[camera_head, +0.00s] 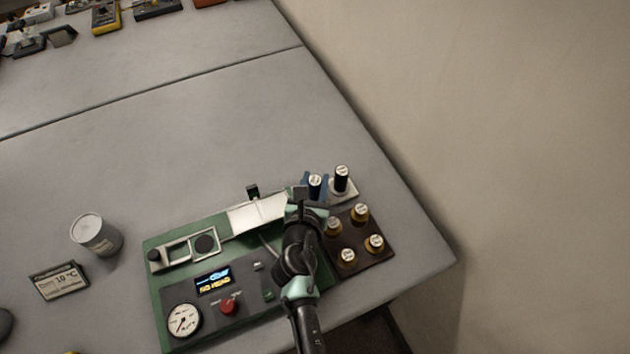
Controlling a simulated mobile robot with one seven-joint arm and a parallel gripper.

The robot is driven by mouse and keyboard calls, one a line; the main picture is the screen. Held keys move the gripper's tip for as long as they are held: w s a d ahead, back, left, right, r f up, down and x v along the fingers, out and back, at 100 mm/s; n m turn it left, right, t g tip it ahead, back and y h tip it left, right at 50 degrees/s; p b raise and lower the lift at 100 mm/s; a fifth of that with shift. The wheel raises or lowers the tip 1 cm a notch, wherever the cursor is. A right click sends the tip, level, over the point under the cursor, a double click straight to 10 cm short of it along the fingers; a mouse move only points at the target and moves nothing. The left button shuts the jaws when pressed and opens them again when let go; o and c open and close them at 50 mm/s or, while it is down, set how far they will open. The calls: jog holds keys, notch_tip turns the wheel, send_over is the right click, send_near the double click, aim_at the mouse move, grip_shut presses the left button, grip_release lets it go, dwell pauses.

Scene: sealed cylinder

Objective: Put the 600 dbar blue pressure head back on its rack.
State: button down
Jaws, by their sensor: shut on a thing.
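My gripper (313,192) is at the back right corner of the green instrument panel (155,275), seen from above and behind. It is shut on a dark upright head with a pale round top (316,181). Blue shows on both sides of this head; I cannot tell whether the blue belongs to the head, a holder or my fingers. The lettering on its top is too small to read. A similar black head with a pale top (341,177) stands just right of it on a small pale plate (350,193). My arm hides part of the panel.
A brown rack (373,254) with several brass heads stands right of the panel, close to my wrist. The panel's display (213,280) reads "NO HEAD". A grey can (95,234) and a temperature sign (59,282) stand at left.

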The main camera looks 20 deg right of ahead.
jog(key=shift+f, duration=0.1)
jog(key=c, duration=0.8)
grip_release()
